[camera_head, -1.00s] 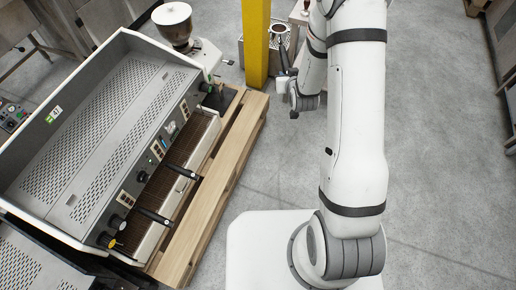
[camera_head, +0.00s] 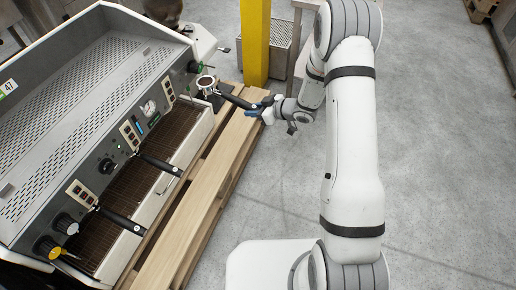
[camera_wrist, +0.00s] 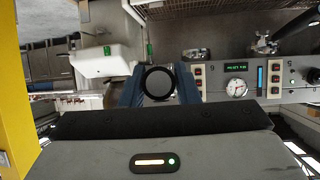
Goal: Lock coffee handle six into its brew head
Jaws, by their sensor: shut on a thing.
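My gripper (camera_head: 262,108) is shut on the black grip of a coffee handle (camera_head: 235,99). The handle's round metal basket (camera_head: 206,82) points left towards the machine, with dark brown inside. It is held out in the air at the far right end of the espresso machine (camera_head: 88,100), apart from my other arm parts. In the wrist view, the blue fingers (camera_wrist: 158,88) flank the round black end of the grip (camera_wrist: 158,82), which hides the basket. I cannot clearly make out the brew head nearest to the basket.
Two other handles sit in the machine's front, a middle one (camera_head: 160,164) and a near one (camera_head: 122,219). A wooden pallet (camera_head: 205,190) lies under the machine. A yellow post (camera_head: 254,45) stands behind the held handle. The grey floor to the right is open.

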